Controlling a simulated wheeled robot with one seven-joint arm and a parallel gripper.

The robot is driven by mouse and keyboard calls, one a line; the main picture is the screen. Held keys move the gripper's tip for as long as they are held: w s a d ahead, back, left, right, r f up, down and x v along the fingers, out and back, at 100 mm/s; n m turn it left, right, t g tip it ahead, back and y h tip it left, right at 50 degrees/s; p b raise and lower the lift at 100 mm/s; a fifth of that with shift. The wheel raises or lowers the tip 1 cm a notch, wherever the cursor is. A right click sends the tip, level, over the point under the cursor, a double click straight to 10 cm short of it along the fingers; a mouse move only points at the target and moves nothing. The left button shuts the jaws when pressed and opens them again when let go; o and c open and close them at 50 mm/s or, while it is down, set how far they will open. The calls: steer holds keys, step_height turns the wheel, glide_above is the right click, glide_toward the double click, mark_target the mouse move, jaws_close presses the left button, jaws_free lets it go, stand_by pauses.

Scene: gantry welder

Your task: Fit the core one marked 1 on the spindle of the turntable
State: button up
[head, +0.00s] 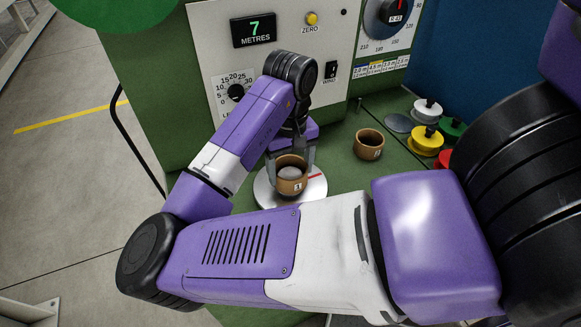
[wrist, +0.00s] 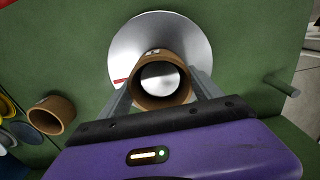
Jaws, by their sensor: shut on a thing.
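The brown core marked 1 (head: 292,188) is upright over the pale round turntable (head: 262,190). My gripper (head: 291,163) is shut on this core, one finger on each side. In the wrist view the core (wrist: 161,103) is between the fingers, with the turntable (wrist: 150,28) behind it. A light round surface shows inside the core's bore in both views. I cannot tell whether it is the spindle's top or the turntable face, nor whether the core touches the disc. A red mark lies on the turntable.
A second brown core (head: 369,145) stands on the green bench to the right; it also shows in the wrist view (wrist: 50,116). Yellow, white, green and red spools (head: 425,139) are farther right.

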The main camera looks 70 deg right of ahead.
steer(key=shift+f+b, duration=0.4)
steer(key=shift+f, duration=0.35)
steer(key=o, duration=1.4)
steer(key=shift+o, duration=0.2)
steer(key=shift+r, duration=0.1)
step_height(320, 180, up, 8)
steer(key=shift+f, duration=0.15)
